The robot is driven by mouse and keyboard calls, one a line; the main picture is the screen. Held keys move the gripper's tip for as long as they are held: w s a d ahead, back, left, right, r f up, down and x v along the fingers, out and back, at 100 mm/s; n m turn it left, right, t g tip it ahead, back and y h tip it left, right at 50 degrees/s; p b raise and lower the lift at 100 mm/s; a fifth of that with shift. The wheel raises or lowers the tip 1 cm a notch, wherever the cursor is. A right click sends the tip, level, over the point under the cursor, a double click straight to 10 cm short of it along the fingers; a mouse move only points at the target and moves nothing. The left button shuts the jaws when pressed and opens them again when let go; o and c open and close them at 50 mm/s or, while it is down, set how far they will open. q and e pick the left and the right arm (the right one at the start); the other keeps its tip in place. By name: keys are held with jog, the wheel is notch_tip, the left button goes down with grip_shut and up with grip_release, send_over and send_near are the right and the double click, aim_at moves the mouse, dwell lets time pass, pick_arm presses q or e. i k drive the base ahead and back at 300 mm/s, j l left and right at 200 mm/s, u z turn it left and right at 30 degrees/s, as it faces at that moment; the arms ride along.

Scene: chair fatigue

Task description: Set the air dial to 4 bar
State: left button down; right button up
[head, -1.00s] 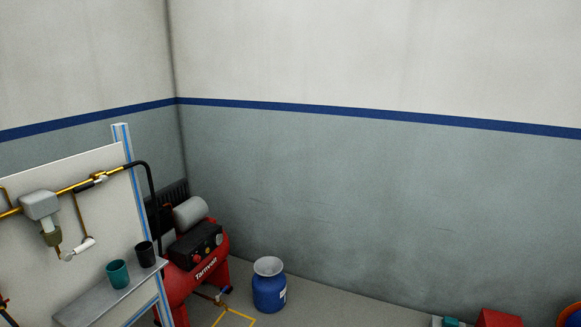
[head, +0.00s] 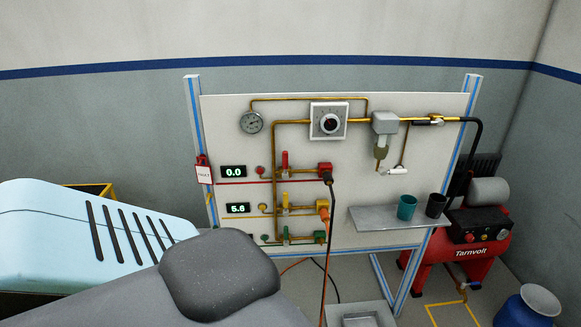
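The air dial (head: 329,122) is a round black knob on a white square plate, high on the middle of a white panel. Its scale marks are too small to read. A round pressure gauge (head: 251,123) sits to its left on the brass pipe; its needle cannot be read. Two displays on the panel read 0.0 (head: 233,171) and 5.6 (head: 238,208). Neither of my grippers shows in the head view.
A grey padded chair part (head: 218,275) and a light blue slotted shell (head: 90,230) fill the lower left, before the panel. A shelf with a green cup (head: 407,207) and a black cup (head: 436,205) juts from the panel's right. A red compressor (head: 462,240) stands right.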

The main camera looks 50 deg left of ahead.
aim_at(329, 122)
jog(key=u, duration=1.45)
